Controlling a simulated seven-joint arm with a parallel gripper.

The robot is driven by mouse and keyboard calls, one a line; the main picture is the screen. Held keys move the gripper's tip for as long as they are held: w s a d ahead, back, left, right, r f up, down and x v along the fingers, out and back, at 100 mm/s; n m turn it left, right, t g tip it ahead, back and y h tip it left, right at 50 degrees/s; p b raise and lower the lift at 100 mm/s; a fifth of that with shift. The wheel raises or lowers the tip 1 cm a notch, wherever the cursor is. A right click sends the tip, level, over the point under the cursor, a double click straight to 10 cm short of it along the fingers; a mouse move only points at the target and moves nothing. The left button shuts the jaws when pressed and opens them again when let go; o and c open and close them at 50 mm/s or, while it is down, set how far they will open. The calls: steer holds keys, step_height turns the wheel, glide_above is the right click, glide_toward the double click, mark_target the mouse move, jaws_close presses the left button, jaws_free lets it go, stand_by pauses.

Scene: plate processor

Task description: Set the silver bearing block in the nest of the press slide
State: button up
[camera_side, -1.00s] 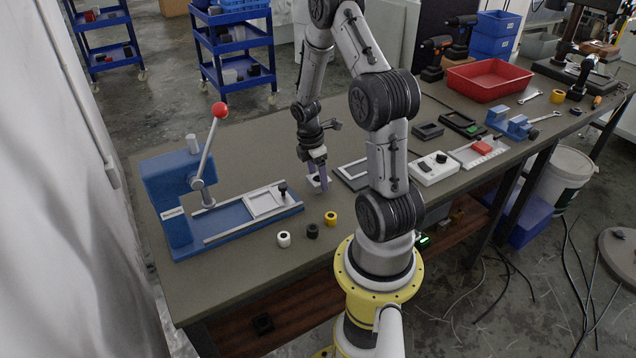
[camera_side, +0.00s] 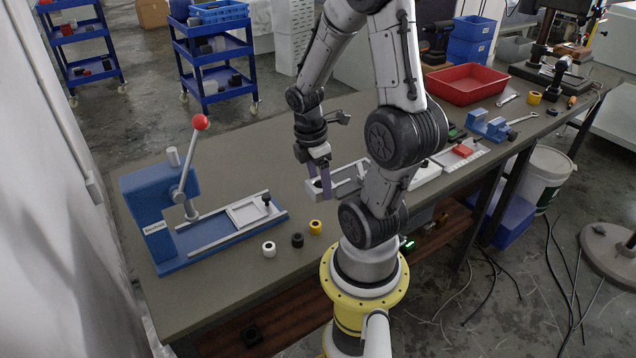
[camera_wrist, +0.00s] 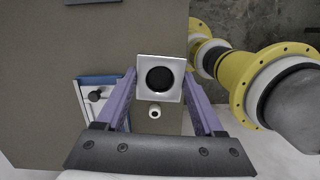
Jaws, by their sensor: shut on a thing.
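The silver bearing block (camera_wrist: 142,68), a square plate with a dark round bore, sits between the two purple fingers of my gripper (camera_wrist: 160,88) in the wrist view. My gripper (camera_side: 322,184) is shut on it and holds it above the bench in the side view, where the block (camera_side: 315,191) shows only partly. The blue press (camera_side: 160,210) with a red-knobbed lever stands to the left. Its slide carries the nest (camera_side: 232,217), a pale square frame with a black knob at its right end. The nest looks empty and lies left of my gripper.
White (camera_side: 269,249), black (camera_side: 297,240) and yellow (camera_side: 315,227) bushings stand on the bench between the press and my base. A red tray (camera_side: 465,84) and a blue vise (camera_side: 490,126) are farther right. The bench behind the slide is clear.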

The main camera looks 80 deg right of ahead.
steer(key=w+d+r, duration=0.1)
steer(key=w+d, duration=0.3)
steer(key=w, duration=0.8)
steer(key=w+a+f+n, duration=0.1)
steer(key=w+a+f, duration=0.2)
steer(key=w, duration=0.5)
steer(key=shift+f, duration=3.75)
steer(key=shift+f, duration=0.65)
steer(key=o, duration=1.6)
steer(key=shift+c, duration=0.2)
